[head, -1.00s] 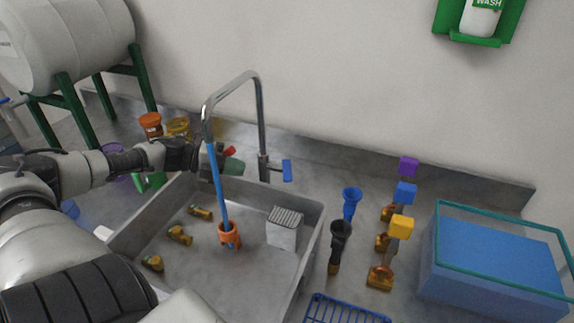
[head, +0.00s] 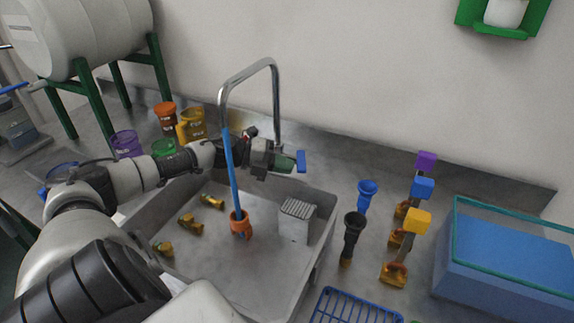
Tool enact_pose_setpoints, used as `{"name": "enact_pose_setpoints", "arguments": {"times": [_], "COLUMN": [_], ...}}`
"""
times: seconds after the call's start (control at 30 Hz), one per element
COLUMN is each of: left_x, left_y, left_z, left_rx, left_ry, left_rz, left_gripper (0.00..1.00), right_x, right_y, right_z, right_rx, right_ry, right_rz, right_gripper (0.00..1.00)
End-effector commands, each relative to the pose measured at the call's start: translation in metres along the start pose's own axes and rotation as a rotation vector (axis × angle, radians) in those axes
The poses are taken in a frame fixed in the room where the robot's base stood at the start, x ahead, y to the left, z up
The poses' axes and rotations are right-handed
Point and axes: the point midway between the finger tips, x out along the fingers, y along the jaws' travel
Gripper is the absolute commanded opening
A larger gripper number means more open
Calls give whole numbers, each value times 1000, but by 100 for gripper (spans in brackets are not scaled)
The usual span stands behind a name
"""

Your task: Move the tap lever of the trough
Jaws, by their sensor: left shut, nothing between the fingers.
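The tap (head: 276,105) is a tall bent chrome pipe behind the grey trough (head: 322,240). Its blue lever (head: 301,161) sticks out to the right of the pipe's base. A straight blue column (head: 232,175), water or a tube, runs from the spout down to an orange piece (head: 240,224) in the trough. My left gripper (head: 288,163) is shut and empty in front of the pipe's base. Its tips are right beside the lever; I cannot tell whether they touch it. The gripper hides the tap's base. My right gripper is not in view.
Several brass fittings (head: 190,224) and a grey ribbed block (head: 295,220) are in the trough. Coloured jugs (head: 191,125) stand behind left. Funnels (head: 354,228), coloured-topped valves (head: 417,221) and a blue tub (head: 500,260) stand to the right. A white tank (head: 85,35) is at back left.

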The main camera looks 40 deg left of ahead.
Motion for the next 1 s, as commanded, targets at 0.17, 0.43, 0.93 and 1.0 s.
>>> {"name": "enact_pose_setpoints", "arguments": {"times": [0.17,0.43,0.93,1.0], "left_x": [6,7,24,23], "left_y": [-1,0,-5,-5], "left_z": [0,0,-4,-4], "left_rx": [0,0,0,1], "left_ry": [0,1,1,0], "left_rz": [0,1,1,1], "left_gripper": [0,0,0,0], "right_x": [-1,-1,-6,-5], "right_y": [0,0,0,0], "right_z": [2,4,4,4], "right_rx": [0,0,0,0], "right_ry": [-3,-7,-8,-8], "right_rz": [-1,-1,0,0], "right_gripper": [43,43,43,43]}}
